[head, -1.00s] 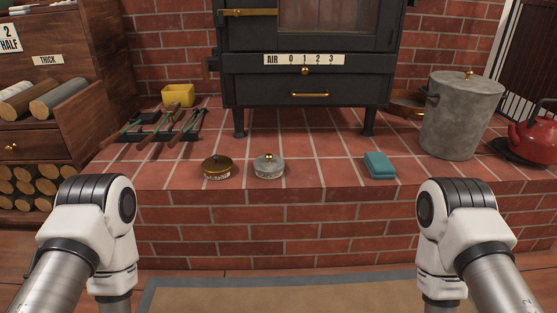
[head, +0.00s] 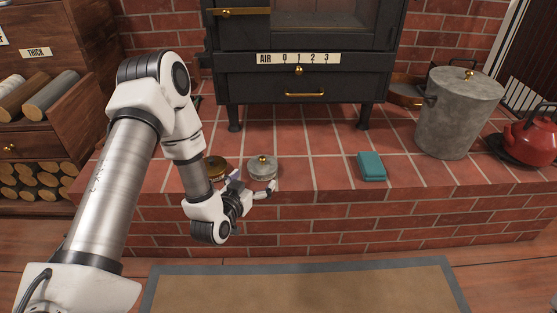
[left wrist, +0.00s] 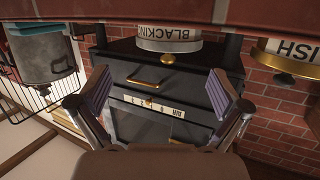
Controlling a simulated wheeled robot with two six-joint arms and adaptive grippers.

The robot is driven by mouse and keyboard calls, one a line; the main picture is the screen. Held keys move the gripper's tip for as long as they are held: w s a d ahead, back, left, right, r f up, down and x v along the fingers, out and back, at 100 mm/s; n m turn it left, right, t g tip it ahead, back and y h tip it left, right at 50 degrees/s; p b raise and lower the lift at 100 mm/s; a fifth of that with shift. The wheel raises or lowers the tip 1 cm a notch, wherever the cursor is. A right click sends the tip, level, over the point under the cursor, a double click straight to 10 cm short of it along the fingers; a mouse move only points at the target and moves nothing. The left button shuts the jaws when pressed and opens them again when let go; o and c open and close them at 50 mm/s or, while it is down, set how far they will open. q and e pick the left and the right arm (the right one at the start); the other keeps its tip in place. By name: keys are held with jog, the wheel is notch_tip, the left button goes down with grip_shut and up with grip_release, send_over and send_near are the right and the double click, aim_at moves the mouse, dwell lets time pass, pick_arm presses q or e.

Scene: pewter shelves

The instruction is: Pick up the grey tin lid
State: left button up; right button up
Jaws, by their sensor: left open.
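The grey tin lid (head: 262,163), with a brass knob, sits on a low round tin near the front edge of the brick hearth. In the left wrist view the picture is upside down, and the lid (left wrist: 168,47) shows beside the tin's BLACKING label, between the finger directions and beyond the tips. My left gripper (head: 253,183) is open and empty, just in front of the tin and low by the hearth edge. It also shows in the left wrist view (left wrist: 160,90). My right gripper is out of view.
A brass-lidded tin (head: 215,165) stands close left, partly hidden by my left arm. A teal box (head: 371,166) lies to the right, with a grey lidded pot (head: 458,115) and red kettle (head: 533,138) beyond. The black stove (head: 300,75) stands behind. Hearth between tin and box is clear.

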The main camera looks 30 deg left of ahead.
aim_at(262, 164)
pick_arm(q)
jog(key=shift+w+a+r+t+y, duration=0.3)
jog(key=shift+a+r, duration=0.05)
jog(key=shift+a, duration=0.25)
jog(key=shift+w+a+b, duration=0.1)
jog(key=shift+w+b, duration=0.25)
jog(key=b+x, duration=0.1)
jog(key=x, duration=0.1)
jog(key=b+x, duration=0.3)
jog(key=x, duration=0.1)
jog(key=shift+w+f, duration=0.15)
jog(key=shift+f, duration=0.3)
jog(key=shift+w+r+b, duration=0.1)
jog(key=shift+w+b, duration=0.25)
jog(key=shift+r, duration=0.15)
jog(key=c, duration=0.8)
